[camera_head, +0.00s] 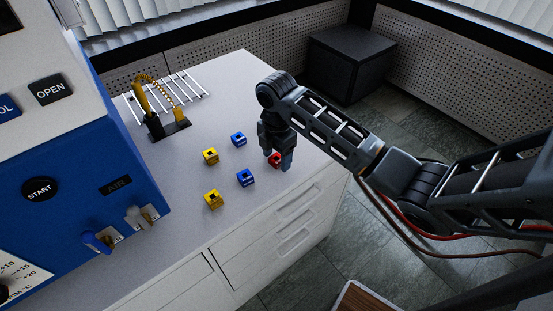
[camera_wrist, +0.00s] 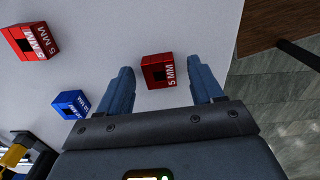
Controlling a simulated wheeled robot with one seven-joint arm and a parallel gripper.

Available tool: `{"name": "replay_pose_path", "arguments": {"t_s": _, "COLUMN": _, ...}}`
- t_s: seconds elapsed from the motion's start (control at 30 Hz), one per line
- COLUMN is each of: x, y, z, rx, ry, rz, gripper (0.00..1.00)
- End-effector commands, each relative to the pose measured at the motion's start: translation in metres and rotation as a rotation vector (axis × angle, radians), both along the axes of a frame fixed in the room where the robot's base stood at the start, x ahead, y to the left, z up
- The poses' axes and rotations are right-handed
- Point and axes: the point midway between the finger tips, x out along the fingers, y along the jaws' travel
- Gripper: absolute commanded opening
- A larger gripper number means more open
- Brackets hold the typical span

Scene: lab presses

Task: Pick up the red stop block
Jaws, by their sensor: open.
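A red stop block (camera_wrist: 158,70) marked "5 MM" sits on the light grey worktop between the two fingers of my gripper (camera_wrist: 161,88) in the wrist view, with room on both sides. My gripper is open and points down. In the head view my gripper (camera_head: 276,162) is low over the worktop, and a red block (camera_head: 274,159) shows partly behind a finger. A second red block (camera_wrist: 35,42), also marked "5 MM", lies at the upper left of the wrist view. I cannot make it out in the head view.
A blue block (camera_wrist: 72,104) is left of my gripper. Blue blocks (camera_head: 246,178) (camera_head: 238,139) and yellow blocks (camera_head: 210,156) (camera_head: 213,198) stand on the worktop (camera_head: 215,95). Its edge is close on the right. A rack (camera_head: 180,95) and a blue press (camera_head: 80,195) are at left.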

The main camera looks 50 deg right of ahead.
Motion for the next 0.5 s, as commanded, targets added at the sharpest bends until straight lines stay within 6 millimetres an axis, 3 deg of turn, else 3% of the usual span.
{"name": "replay_pose_path", "arguments": {"t_s": 0.17, "x": 0.0001, "y": 0.0, "z": -0.0001, "rx": 0.0, "ry": -0.001, "rz": 0.0, "gripper": 0.66}}
{"name": "replay_pose_path", "arguments": {"t_s": 0.5, "x": 0.0001, "y": 0.0001, "z": 0.0002, "rx": 0.0, "ry": -0.001, "rz": -0.001, "gripper": 0.33}}
